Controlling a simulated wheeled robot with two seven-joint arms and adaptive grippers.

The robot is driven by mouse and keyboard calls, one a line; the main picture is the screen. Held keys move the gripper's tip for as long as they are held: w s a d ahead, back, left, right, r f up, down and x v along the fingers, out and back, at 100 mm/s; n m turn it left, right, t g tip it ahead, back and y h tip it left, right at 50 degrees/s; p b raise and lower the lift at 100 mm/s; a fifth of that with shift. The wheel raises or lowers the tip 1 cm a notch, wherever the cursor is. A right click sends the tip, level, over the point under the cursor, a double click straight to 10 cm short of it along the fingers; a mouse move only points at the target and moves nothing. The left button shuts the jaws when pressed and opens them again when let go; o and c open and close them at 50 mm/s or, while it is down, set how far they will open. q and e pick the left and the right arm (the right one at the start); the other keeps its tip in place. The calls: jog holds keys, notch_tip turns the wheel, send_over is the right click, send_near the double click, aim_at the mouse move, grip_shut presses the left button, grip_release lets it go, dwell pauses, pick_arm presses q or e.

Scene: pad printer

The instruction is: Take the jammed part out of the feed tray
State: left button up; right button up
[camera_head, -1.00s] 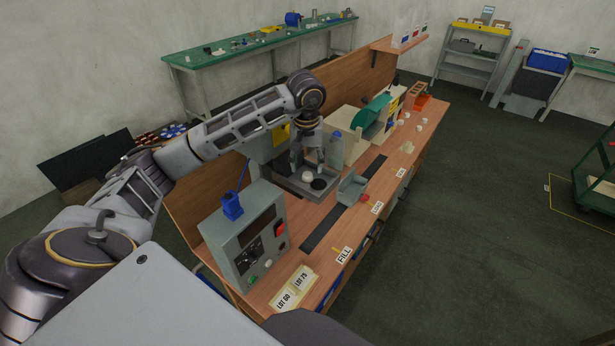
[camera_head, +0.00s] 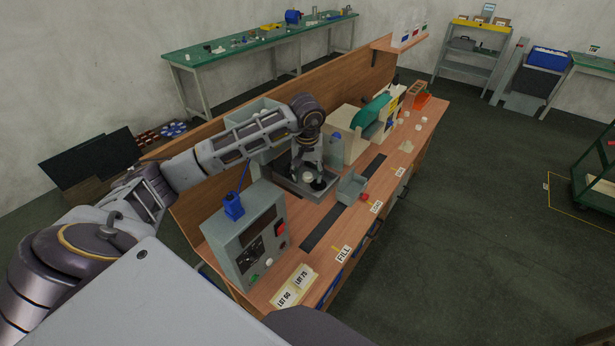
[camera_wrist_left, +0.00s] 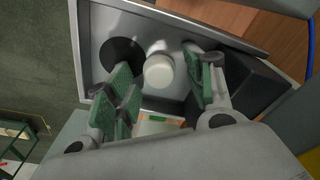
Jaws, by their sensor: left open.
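The grey metal feed tray (camera_head: 290,184) sits on the wooden bench in the head view, and its rim (camera_wrist_left: 88,45) shows in the left wrist view. A white round part (camera_wrist_left: 159,71) stands in the tray beside a black round opening or disc (camera_wrist_left: 122,54). In the head view the part (camera_head: 308,177) shows small under my left gripper (camera_head: 308,172). My left gripper (camera_wrist_left: 157,76) is open, its green-padded fingers on either side of the white part with gaps visible. Whether any finger touches it I cannot tell. My right gripper is not in view.
A grey control box (camera_head: 247,240) with a blue piece on top stands at the near left. A beige machine (camera_head: 352,135) stands beyond. The bench's back board (camera_head: 190,205) runs behind my arm.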

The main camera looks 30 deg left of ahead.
aim_at(307, 175)
pick_arm(q)
jog(key=c, duration=0.8)
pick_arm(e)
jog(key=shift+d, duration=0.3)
pick_arm(q)
jog(key=shift+r, duration=0.15)
jog(key=shift+r+b, duration=0.3)
jog(key=shift+r, duration=0.8)
notch_tip(307, 175, up, 15)
jog(key=shift+r+b, duration=0.2)
jog(key=shift+b, duration=0.15)
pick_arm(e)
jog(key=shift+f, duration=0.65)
pick_arm(q)
jog(key=shift+r, duration=0.1)
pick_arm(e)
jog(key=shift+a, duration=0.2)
